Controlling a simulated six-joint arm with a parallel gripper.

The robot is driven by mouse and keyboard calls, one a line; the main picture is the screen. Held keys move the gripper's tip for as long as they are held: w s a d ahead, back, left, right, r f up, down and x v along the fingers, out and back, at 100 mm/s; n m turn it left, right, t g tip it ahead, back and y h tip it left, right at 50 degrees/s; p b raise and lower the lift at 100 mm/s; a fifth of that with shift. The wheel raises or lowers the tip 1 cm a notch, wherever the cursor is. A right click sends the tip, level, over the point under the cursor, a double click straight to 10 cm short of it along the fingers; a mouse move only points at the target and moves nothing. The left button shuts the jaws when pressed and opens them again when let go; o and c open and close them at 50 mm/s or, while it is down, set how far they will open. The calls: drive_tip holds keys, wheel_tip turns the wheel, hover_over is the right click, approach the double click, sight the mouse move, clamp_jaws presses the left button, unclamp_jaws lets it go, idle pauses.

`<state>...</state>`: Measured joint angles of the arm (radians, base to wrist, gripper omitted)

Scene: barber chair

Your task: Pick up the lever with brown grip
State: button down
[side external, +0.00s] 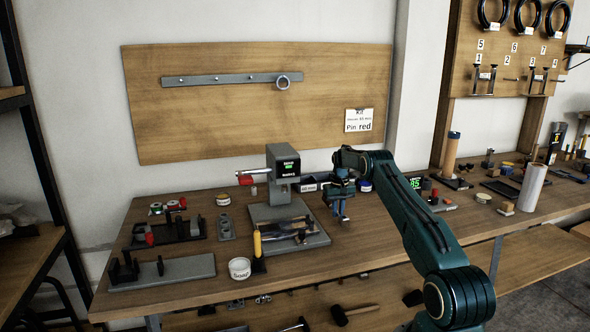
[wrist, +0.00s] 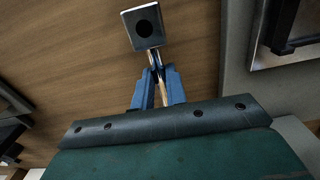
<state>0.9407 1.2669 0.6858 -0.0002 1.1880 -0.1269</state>
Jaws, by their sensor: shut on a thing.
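My gripper (side external: 341,203) is above the bench, right of the grey press (side external: 284,165). In the wrist view, the blue fingers of my gripper (wrist: 155,76) are closed around a thin shaft. A tan strip shows between the fingers; the brown grip is not clearly visible. In the side view the held piece is small and mostly hidden by the fingers.
A grey tool tray (side external: 306,241), a yellow-handled tool (side external: 257,243) and a white soap tub (side external: 239,268) are left of my gripper. Black racks stand at the far left. Bare bench (side external: 365,235) lies below and right.

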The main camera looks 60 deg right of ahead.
wheel_tip(320, 180, up, 18)
idle(0.6)
drive_tip(key=shift+r, duration=0.15)
idle(0.3)
idle(0.3)
